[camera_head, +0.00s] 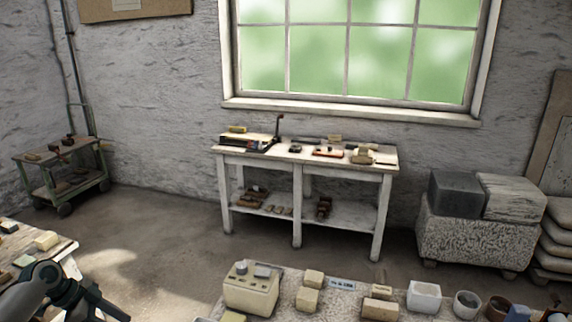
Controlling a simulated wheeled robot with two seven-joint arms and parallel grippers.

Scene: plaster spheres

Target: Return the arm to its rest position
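My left arm comes in at the lower left corner. Its dark gripper (88,300) hangs beside the table on the left, partly cut off by the bottom edge of the picture. Its fingertips do not show clearly, so I cannot tell if it is open or shut. No held object shows at it. My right gripper is not in view. No plaster sphere can be made out.
A near table (345,300) holds a beige box-shaped device (251,290), several pale blocks (308,299), a white square pot (424,297) and a grey cup (467,305). A left table (60,250) stands close to my arm. A workbench (232,157) stands under the window.

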